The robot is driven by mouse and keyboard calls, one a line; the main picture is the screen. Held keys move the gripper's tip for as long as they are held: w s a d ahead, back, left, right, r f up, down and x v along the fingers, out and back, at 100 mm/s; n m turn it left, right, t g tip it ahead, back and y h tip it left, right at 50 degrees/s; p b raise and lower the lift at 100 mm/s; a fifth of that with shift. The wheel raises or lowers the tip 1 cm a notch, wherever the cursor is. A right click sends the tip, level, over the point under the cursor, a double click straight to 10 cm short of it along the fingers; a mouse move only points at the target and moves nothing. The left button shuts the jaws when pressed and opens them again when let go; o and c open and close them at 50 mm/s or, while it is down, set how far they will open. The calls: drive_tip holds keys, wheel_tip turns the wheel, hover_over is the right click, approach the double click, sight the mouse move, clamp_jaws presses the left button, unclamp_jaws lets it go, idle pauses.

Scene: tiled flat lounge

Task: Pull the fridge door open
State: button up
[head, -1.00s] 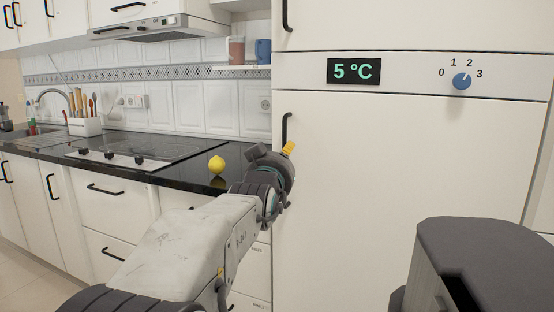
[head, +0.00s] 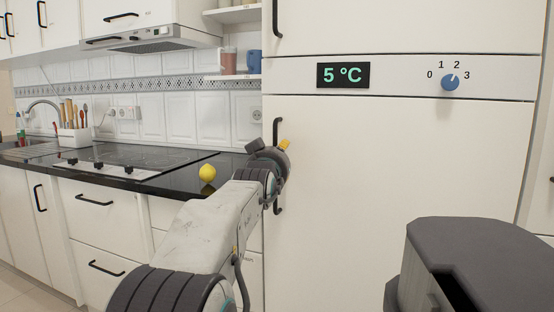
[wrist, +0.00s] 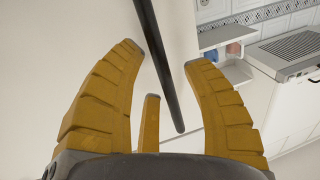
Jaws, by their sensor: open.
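The white fridge's lower door (head: 400,170) is closed, with a black vertical bar handle (head: 275,129) along its left edge. The handle's top and bottom ends show in the head view; my gripper hides its middle. My gripper (head: 270,146) is at the handle's height, its yellow fingers mostly hidden there. In the wrist view my gripper (wrist: 164,54) is open, with the dark handle bar (wrist: 157,50) running between its spread yellow fingers. The fingers are not closed on the bar. Whether any finger touches it cannot be told.
Above the door are a temperature display (head: 343,75) reading 5 °C and a blue knob (head: 450,83). The upper fridge door has its own handle (head: 275,18). Left of the fridge, a black countertop (head: 135,183) holds a lemon (head: 207,173) near my arm.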

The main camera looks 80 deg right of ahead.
drive_tip(key=shift+o, duration=0.2)
drive_tip(key=shift+d, duration=0.15)
clamp_jaws()
idle(0.3)
